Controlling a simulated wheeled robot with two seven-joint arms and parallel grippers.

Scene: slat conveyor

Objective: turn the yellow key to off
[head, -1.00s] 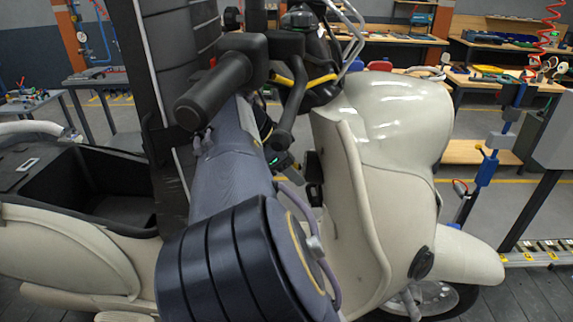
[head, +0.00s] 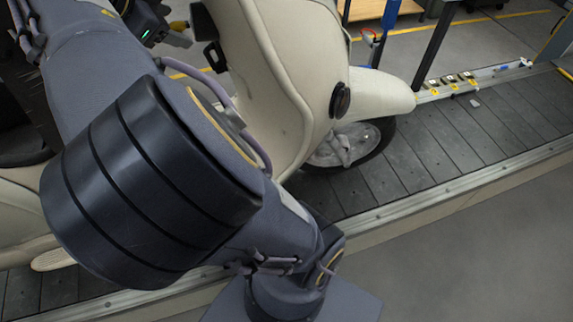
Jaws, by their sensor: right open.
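My right gripper (head: 182,32) is at the upper left, beside the cream scooter (head: 285,75), with a green light on its dark body. Its fingers are small and partly hidden, and nothing shows held between them. A small yellow piece (head: 180,25) shows at the fingers. I cannot tell whether it is the yellow key, part of the gripper or something behind. I cannot make out the key's position anywhere. My large right arm covers the left and middle of the view. My left gripper is not in view.
The scooter stands on the dark slat conveyor (head: 480,125), close to my arm. A metal rail (head: 460,185) runs along its near edge. Small units with yellow labels (head: 453,86) line the far edge. The grey floor (head: 480,255) at lower right is clear.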

